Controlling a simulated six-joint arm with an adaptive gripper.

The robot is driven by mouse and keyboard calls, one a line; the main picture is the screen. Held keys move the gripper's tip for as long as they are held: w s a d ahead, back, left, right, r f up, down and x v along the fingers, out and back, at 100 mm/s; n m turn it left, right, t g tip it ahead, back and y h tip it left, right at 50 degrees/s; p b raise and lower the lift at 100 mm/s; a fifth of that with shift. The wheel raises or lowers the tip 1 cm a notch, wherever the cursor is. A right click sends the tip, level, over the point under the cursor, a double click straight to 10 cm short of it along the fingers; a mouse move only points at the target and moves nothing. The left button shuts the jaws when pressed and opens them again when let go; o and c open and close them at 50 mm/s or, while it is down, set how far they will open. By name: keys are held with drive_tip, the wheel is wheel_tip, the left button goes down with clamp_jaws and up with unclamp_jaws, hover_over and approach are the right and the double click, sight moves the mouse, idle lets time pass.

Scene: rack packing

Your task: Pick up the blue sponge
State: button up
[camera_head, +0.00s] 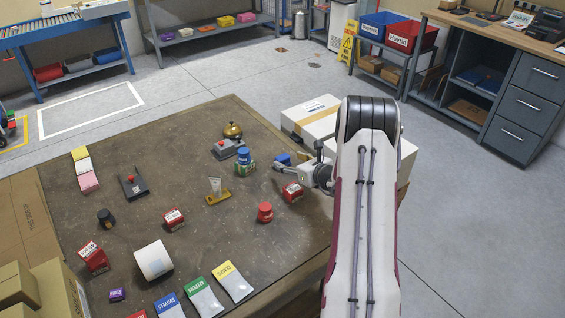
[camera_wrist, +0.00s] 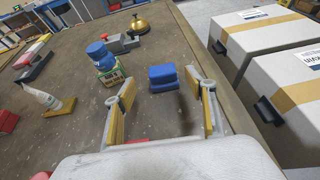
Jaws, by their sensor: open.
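The blue sponge (camera_wrist: 163,77) lies on the brown table near its right edge, ahead of my fingertips in the wrist view. In the head view the blue sponge (camera_head: 283,158) shows just beyond my gripper (camera_head: 292,170), partly hidden by it. My gripper (camera_wrist: 165,88) is open, its two fingers spread to the left and right, with the sponge lying in line with the gap between them. Nothing is held. I cannot tell how high the fingers are above the table.
A blue-capped jar (camera_wrist: 103,62) stands close left of the left finger. A brass bell (camera_wrist: 139,24) and a grey device (camera_wrist: 120,43) sit behind. Cardboard boxes (camera_wrist: 262,40) stand beyond the table's right edge. A red-and-white box (camera_head: 292,192) is near my gripper.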

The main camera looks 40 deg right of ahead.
sight(282, 156)
drive_tip(key=shift+x, duration=0.8)
drive_tip(key=shift+x, duration=2.65)
drive_tip(key=shift+d+r, duration=0.1)
drive_tip(key=shift+r, duration=0.05)
drive_tip(key=c, duration=1.1)
